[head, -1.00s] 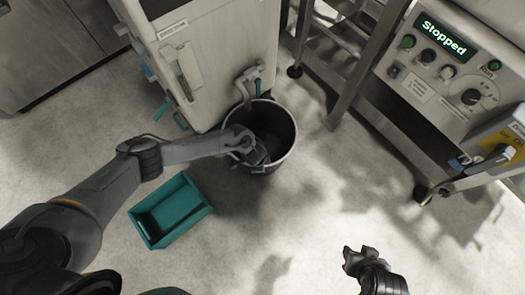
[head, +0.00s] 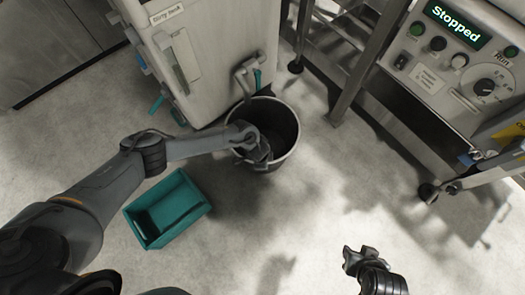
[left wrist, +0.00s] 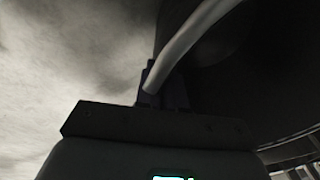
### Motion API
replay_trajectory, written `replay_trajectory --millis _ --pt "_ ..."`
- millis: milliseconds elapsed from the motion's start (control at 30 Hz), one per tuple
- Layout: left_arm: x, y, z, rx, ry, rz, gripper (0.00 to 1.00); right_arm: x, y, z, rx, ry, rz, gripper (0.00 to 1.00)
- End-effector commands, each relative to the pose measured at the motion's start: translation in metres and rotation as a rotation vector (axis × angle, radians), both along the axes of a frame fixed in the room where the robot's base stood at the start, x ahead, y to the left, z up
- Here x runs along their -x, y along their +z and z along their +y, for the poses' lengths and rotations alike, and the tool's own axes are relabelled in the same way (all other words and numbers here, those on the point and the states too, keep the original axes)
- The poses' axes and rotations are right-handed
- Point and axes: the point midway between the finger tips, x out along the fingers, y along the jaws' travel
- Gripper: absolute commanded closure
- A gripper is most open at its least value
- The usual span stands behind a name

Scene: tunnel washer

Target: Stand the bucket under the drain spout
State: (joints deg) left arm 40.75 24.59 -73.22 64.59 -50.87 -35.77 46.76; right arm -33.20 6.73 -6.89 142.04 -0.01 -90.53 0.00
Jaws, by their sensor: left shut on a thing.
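The bucket (head: 288,134) is a dark, round, open-topped pail with a light rim, upright on or near the floor; I cannot tell if its base touches. The drain spout (head: 243,74) is a grey bent pipe on the cabinet's side. Its lower end is at the bucket's far left rim; I cannot tell if it is over the opening. My left gripper (head: 252,150) is shut on the bucket's near left rim. In the left wrist view the pale rim (left wrist: 190,40) runs into the gripper (left wrist: 163,92). My right gripper (head: 350,260) is empty, away from the bucket; its opening is unclear.
A teal crate (head: 205,209) lies on the floor left of the bucket. The pale cabinet (head: 222,40) stands behind it. A metal frame leg (head: 352,85) and a control panel (head: 425,75) reading "Stopped" are at right. The floor right of the bucket is clear.

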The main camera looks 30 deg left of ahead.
Motion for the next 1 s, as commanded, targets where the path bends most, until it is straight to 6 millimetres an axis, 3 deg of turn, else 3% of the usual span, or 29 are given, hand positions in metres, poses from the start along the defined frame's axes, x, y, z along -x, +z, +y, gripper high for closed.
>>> replay_trajectory --millis 200,233,400,767,1000 --pt "-0.001 -0.001 0.0 0.0 0.001 -0.002 1.0 0.0 0.001 -0.001 0.005 0.004 -0.001 0.57" --pt "0.0 -0.003 0.0 0.0 0.0 0.001 0.9 0.0 0.001 -0.002 0.007 0.004 -0.001 0.57" --pt "0.0 -0.002 0.0 0.0 0.0 0.0 0.66 0.0 0.001 -0.002 0.007 0.004 -0.001 0.57" --pt "0.0 0.0 0.0 0.0 -0.001 -0.001 0.66 0.0 0.0 -0.001 0.004 0.003 -0.001 0.57" --pt "0.002 0.027 0.001 0.001 0.001 0.0 0.66 0.0 0.024 0.0 0.0 -0.001 0.001 0.57"
